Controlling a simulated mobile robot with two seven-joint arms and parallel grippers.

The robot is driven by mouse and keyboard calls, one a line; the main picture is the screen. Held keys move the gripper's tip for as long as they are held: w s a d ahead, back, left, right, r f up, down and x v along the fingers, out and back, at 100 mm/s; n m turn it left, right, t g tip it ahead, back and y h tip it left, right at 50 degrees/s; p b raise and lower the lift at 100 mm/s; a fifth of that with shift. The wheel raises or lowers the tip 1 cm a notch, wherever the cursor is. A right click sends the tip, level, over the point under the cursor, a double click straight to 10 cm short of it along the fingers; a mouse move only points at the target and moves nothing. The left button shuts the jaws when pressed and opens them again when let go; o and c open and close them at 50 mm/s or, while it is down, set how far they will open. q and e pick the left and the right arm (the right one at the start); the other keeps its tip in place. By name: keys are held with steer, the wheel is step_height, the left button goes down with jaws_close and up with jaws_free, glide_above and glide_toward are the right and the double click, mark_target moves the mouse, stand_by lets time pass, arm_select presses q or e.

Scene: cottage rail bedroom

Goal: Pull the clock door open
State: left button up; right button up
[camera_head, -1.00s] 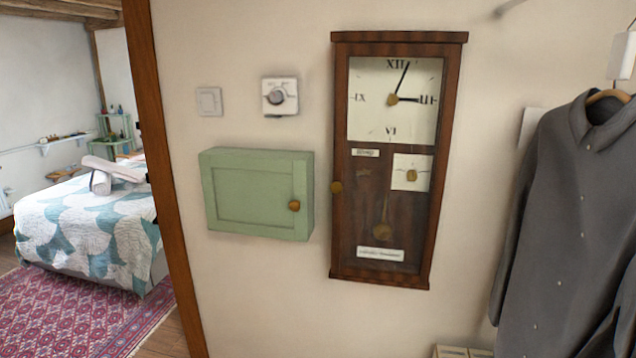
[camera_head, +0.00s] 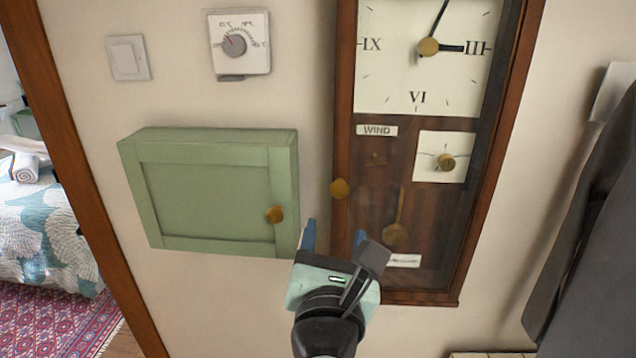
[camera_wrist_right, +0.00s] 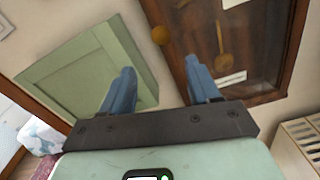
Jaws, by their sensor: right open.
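The wall clock (camera_head: 370,210) has a dark wooden case with a glazed door, a white dial and a pendulum (camera_head: 396,232). The door looks shut. A round brass knob (camera_head: 340,189) sits on the door's left edge; it also shows in the right wrist view (camera_wrist_right: 160,35). My right gripper (camera_head: 332,238) is open and empty, just below the knob and in front of the wall. In the right wrist view its blue fingers (camera_wrist_right: 160,85) are apart, with the knob beyond them and between their lines. My left gripper is not in view.
A green wall cabinet (camera_head: 210,195) with its own knob (camera_head: 275,214) is close left of the gripper. A thermostat (camera_head: 240,43) and a switch (camera_head: 128,58) are above it. A dark coat (camera_head: 590,230) hangs at the right. A doorway with a bed (camera_head: 45,235) is at the left.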

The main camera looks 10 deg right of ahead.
mark_target(339, 194)
steer(key=p+x, duration=0.3)
steer(key=x, duration=0.9)
steer(key=shift+w+d+p, duration=0.25)
steer(key=shift+w+p, duration=0.1)
steer(key=shift+p, duration=0.05)
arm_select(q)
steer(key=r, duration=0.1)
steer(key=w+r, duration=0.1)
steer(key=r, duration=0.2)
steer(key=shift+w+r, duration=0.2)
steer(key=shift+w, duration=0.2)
arm_select(e)
jaws_close()
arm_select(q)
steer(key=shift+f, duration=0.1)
arm_select(e)
steer(key=shift+s, duration=0.15)
